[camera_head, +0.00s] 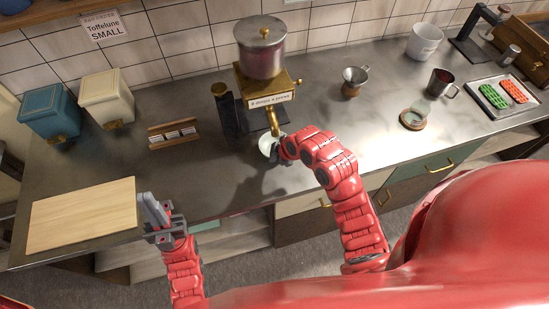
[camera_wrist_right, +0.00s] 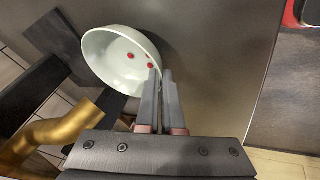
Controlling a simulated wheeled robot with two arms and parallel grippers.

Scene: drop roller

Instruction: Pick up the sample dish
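The sample dish (camera_head: 267,145) appears to be the small pale bowl below the brass spout of the dispenser. In the right wrist view the dish (camera_wrist_right: 108,62) is tilted towards the camera and holds a few small red pieces. My right gripper (camera_head: 283,148) is at the dish's right side. In the wrist view its two fingers (camera_wrist_right: 161,85) are close together at the dish's rim, which sits between their tips. I cannot tell whether the dish touches the counter. My left gripper (camera_head: 155,212) is beside the wooden board, away from the dish; its finger gap is unclear.
The brass dispenser (camera_head: 262,85) stands right behind the dish, and its spout (camera_wrist_right: 45,135) is near my right gripper. A dark upright block (camera_head: 228,115) is left of it. A wooden board (camera_head: 82,215) lies at the front left.

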